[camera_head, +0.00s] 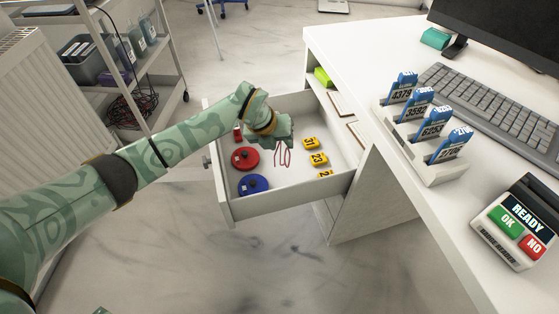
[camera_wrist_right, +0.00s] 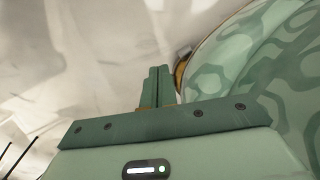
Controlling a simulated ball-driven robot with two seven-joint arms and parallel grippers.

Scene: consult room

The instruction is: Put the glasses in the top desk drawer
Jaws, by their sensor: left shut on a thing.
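The top desk drawer (camera_head: 235,208) is pulled open from the white desk in the head view. My left gripper (camera_head: 281,141) is over the drawer's inside and shut on the glasses (camera_head: 284,158). Only thin red parts of the glasses show, hanging below the gripper; the rest is hidden by it. I cannot tell whether they touch the drawer floor. My right gripper (camera_wrist_right: 160,88) shows in the right wrist view with its fingers together and nothing between them.
The drawer holds a red disc (camera_head: 245,158), a blue disc (camera_head: 253,185) and yellow number tags (camera_head: 318,158). On the desk are a rack (camera_head: 430,163) of blue tags, a keyboard (camera_head: 490,105) and a button terminal (camera_head: 515,225). A shelf cart (camera_head: 115,75) stands behind left.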

